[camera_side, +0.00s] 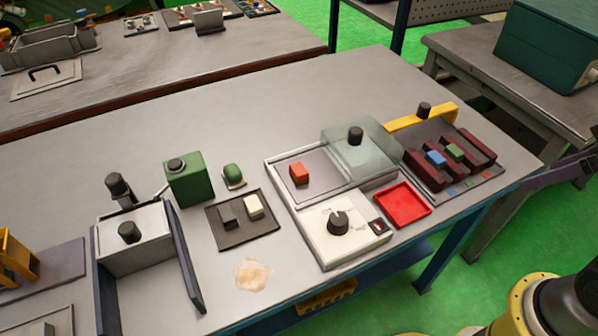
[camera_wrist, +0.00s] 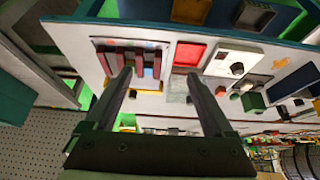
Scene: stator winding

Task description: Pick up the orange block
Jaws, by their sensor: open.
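The orange block (camera_side: 299,173) sits on a grey plate inside a white-framed station in the middle of the bench in the side view. A clear cover with a black knob (camera_side: 355,136) stands to its right and does not cover the block. My gripper (camera_wrist: 158,74) shows in the wrist view with its two fingers wide apart and nothing between them. The fingers point toward the bench from a distance, near the rack of dark red bars. The gripper is outside the side view. In the wrist view the orange block is too small to make out surely.
A white panel with a black dial (camera_side: 338,222) lies in front of the block. A red tray (camera_side: 402,205) and a rack of dark red bars (camera_side: 474,145) stand to the right. A dark tray (camera_side: 241,222) with two blocks and a green box (camera_side: 188,182) stand left.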

